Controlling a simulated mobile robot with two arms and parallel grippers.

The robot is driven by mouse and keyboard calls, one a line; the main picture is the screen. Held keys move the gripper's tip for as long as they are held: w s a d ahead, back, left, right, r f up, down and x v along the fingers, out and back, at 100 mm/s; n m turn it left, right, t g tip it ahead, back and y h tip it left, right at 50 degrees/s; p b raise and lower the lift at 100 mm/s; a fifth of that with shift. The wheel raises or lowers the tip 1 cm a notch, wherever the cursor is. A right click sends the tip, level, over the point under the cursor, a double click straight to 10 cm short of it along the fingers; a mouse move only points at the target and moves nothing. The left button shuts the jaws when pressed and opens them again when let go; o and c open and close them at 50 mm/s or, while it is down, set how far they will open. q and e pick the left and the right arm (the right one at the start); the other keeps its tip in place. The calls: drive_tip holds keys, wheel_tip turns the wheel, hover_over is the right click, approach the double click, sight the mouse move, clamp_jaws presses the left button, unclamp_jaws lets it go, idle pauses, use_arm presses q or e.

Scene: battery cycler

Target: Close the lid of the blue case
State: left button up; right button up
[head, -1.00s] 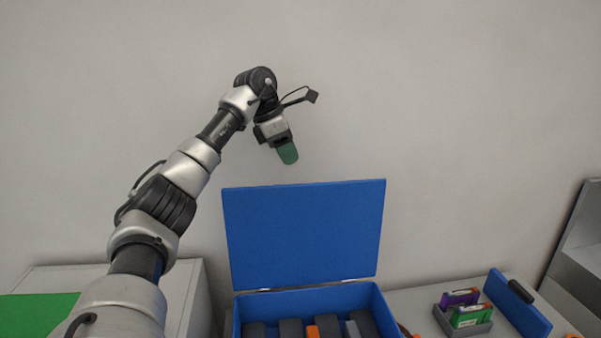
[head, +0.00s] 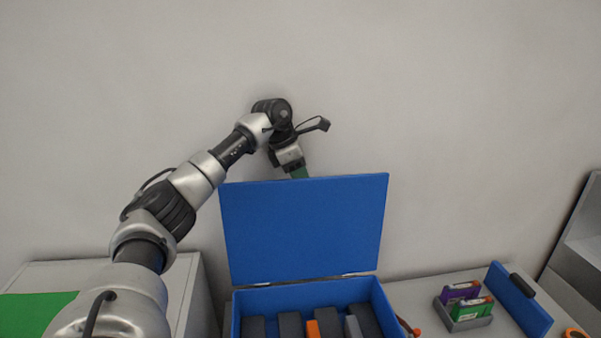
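The blue case (head: 237,312) stands on the table with its lid (head: 305,232) raised, leaning slightly back from upright on hinges at the rear edge. Dark blocks, an orange item and a grey item stand inside it. My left gripper (head: 299,173) is behind the top edge of the lid, pointing down. My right gripper is not in the view.
To the right, a grey holder (head: 466,323) carries a purple and a green battery pack. A blue panel with a dark handle (head: 519,297) stands beside it. A green mat (head: 35,314) lies on a white cabinet at left. A plain wall is behind.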

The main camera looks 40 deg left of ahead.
use_arm(q)
drive_tip(key=shift+d+f, duration=0.1)
drive_tip(key=shift+f, duration=0.1)
clamp_jaws()
